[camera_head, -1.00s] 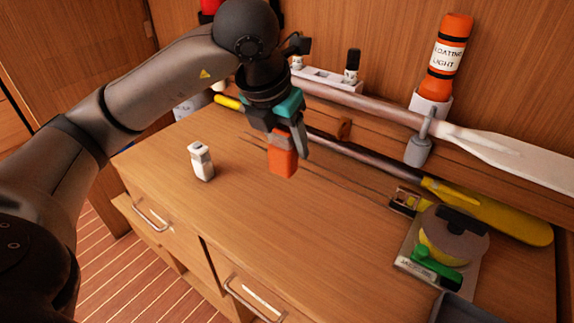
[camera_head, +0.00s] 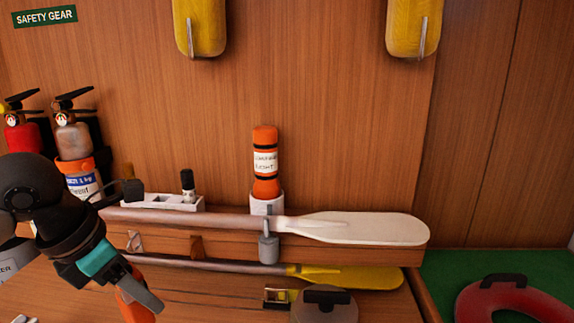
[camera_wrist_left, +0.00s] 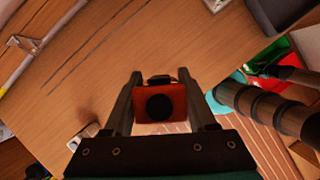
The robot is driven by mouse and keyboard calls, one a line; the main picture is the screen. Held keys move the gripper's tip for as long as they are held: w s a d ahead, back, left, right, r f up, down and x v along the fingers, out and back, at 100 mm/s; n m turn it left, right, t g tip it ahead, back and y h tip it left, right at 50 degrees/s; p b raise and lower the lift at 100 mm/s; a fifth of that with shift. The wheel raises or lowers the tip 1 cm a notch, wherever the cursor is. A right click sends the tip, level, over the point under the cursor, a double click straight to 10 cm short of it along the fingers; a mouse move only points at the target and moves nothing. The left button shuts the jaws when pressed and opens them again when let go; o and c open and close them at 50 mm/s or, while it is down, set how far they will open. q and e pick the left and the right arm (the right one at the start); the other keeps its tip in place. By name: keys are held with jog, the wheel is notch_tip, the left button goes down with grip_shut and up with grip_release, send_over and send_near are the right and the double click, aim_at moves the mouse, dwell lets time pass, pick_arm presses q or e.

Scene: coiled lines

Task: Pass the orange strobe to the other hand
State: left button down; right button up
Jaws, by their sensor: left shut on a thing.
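The orange strobe (camera_head: 135,308) is in my left gripper (camera_head: 138,296) at the lower left of the head view, partly hidden by a finger. In the left wrist view the strobe (camera_wrist_left: 178,96) sits between the two fingers, its end with a round black spot facing the camera. The gripper is shut on it, above the wooden worktop. At the right of the wrist view a dark ribbed shape with teal at its end looks like my right arm. Its fingers do not show.
An orange floating light (camera_head: 265,150) stands in a white holder against the wall. A white-bladed paddle (camera_head: 355,228) and a yellow-bladed paddle (camera_head: 355,276) lie along the back. Fire extinguishers (camera_head: 72,138) stand at the left, a red ring-like thing (camera_head: 515,300) at the right.

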pick_arm(q)
jog(key=m, duration=0.1)
jog(key=d+f+m+h, duration=0.1)
jog(key=m, duration=0.1)
jog(key=shift+s+g, duration=0.2)
jog(key=shift+g, duration=0.2)
jog(key=s+d+f+m+g+y, duration=0.2)
jog(key=m+g, duration=0.1)
jog(key=m, duration=0.9)
jog(key=s+d+f+m+g+y, duration=0.1)
jog(key=s+d+f+m+g, duration=0.2)
jog(key=m, duration=1)
jog(key=shift+d+f+g+y, duration=0.15)
jog(key=shift+f+g+y, duration=0.1)
jog(key=shift+g+y, duration=0.25)
jog(key=shift+m, duration=0.3)
